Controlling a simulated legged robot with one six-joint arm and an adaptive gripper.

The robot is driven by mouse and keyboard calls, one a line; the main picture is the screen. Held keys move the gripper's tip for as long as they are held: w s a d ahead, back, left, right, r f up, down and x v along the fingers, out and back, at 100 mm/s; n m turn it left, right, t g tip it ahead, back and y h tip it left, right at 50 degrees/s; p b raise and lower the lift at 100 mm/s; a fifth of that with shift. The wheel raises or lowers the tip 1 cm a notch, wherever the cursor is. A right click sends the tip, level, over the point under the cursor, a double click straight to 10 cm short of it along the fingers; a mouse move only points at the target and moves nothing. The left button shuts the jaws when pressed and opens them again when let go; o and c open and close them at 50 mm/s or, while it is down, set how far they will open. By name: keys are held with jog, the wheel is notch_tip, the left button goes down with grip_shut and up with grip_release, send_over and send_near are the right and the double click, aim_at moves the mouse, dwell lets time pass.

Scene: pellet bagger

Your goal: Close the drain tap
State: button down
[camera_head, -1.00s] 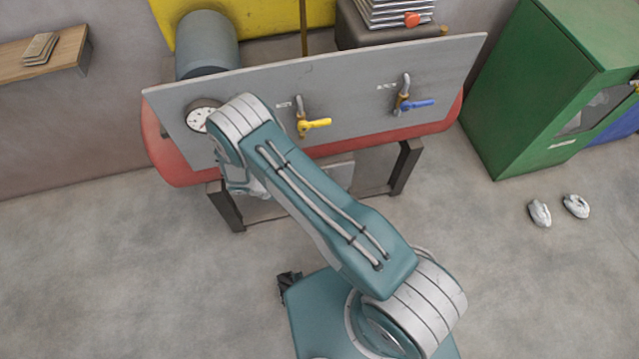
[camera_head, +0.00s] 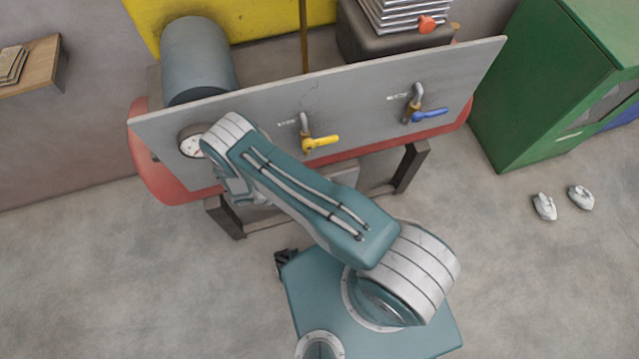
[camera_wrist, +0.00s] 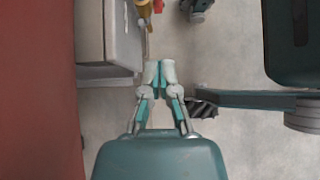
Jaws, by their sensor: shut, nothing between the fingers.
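A grey upright panel (camera_head: 350,103) carries two taps. One has a yellow handle (camera_head: 320,142) and the other, further right, a blue handle (camera_head: 430,114); both handles point right. Their small labels are unreadable, so I cannot tell which is the drain tap. In the wrist view a brass-yellow fitting (camera_wrist: 146,10) with a red bit (camera_wrist: 158,6) shows at the top edge, partly cut off. My gripper (camera_wrist: 160,70) is shut and empty, with its tips below that fitting and apart from it. In the head view my arm hides the fingers, low at the panel's left part.
A round gauge (camera_head: 191,141) sits at the panel's left. A red rounded body (camera_head: 160,180) and dark frame legs (camera_head: 411,167) are behind and under the panel. A pale box (camera_wrist: 91,35) is close left of my gripper. A green cabinet (camera_head: 530,90) stands right; open floor lies in front.

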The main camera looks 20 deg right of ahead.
jog(key=d+r+x, duration=0.2)
jog(key=x, duration=1.1)
jog(key=shift+w+r, duration=0.1)
jog(key=shift+w, duration=0.05)
